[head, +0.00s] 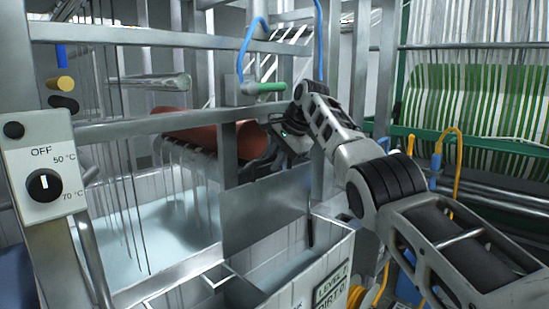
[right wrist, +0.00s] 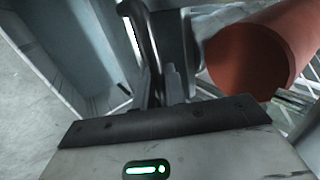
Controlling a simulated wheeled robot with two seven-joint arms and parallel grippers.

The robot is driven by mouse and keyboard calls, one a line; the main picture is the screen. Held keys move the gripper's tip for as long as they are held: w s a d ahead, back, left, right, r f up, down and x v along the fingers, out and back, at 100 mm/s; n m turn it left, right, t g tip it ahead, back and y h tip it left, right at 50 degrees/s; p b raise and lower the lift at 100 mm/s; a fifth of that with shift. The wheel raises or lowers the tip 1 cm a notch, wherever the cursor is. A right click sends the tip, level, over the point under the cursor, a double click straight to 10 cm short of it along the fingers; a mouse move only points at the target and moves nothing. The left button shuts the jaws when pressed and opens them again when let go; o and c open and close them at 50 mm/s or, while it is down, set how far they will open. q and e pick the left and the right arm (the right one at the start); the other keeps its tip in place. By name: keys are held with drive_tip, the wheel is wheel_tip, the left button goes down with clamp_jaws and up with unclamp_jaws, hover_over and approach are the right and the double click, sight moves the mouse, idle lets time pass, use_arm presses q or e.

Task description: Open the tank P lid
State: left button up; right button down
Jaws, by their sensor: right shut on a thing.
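A grey metal panel, which looks like the tank P lid (head: 268,212), stands steeply raised at the front tank (head: 300,270). This tank is white-walled, holds pale liquid and has a label with "LEVEL" and "DIRT" on its front; no letter P is readable. My right gripper (head: 268,158) is just above the panel's upper edge, its fingertips largely hidden in the head view. In the right wrist view, its fingers (right wrist: 168,85) are shut on a dark bar-like part, apparently the lid's handle (right wrist: 145,40). My left gripper is out of view.
A red-brown roller (head: 195,137) lies behind the gripper and shows close to it in the right wrist view (right wrist: 250,62). Metal frame bars cross above. A temperature dial box (head: 45,185) is at left. A larger tank of pale liquid (head: 150,225) lies left of the panel.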

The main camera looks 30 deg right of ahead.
drive_tip(key=shift+d+f, duration=0.1)
drive_tip(key=c, duration=1.6)
unclamp_jaws()
drive_tip(key=shift+o, duration=0.2)
drive_tip(key=shift+s, duration=0.1)
use_arm(q)
drive_tip(key=b, duration=0.1)
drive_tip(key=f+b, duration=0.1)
drive_tip(key=b, duration=0.1)
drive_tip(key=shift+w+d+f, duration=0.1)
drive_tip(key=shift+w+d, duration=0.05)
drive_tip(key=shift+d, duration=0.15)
use_arm(e)
drive_tip(key=v, duration=1.6)
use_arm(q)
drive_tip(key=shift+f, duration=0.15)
